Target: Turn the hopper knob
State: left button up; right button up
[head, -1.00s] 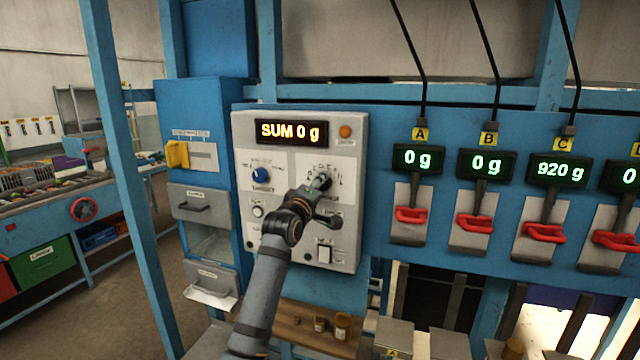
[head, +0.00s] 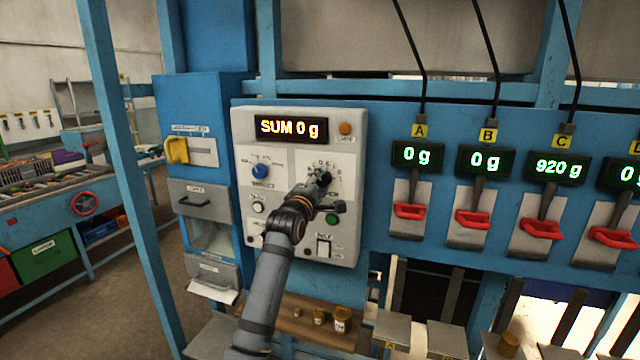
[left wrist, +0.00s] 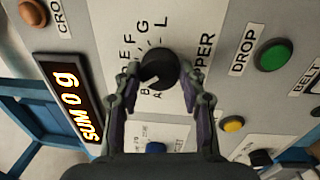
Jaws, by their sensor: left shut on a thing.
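The hopper knob (left wrist: 158,68) is black and round, on a white lettered plate of the grey control panel. Letters ring it, and part of the word ending in "PPER" shows beside it. My left gripper (left wrist: 162,76) has its two fingers on either side of the knob and is shut on it. In the head view the left gripper (head: 321,184) reaches the lettered plate and partly covers the knob. I cannot tell surely which letter the knob points to. My right gripper is in neither view.
The panel also carries a blue knob (head: 260,171), a green DROP button (left wrist: 272,57), a yellow button (left wrist: 232,124) and a display (head: 291,128) reading "SUM 0 g". Red-handled levers (head: 409,211) stand to the right. A yellow handle (head: 177,151) is to the left.

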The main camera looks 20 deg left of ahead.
pick_arm(q)
jog(key=o, duration=1.1)
jog(key=shift+o, duration=0.2)
jog(key=s+f, duration=0.1)
jog(key=s, duration=1.1)
jog(key=shift+a, duration=0.15)
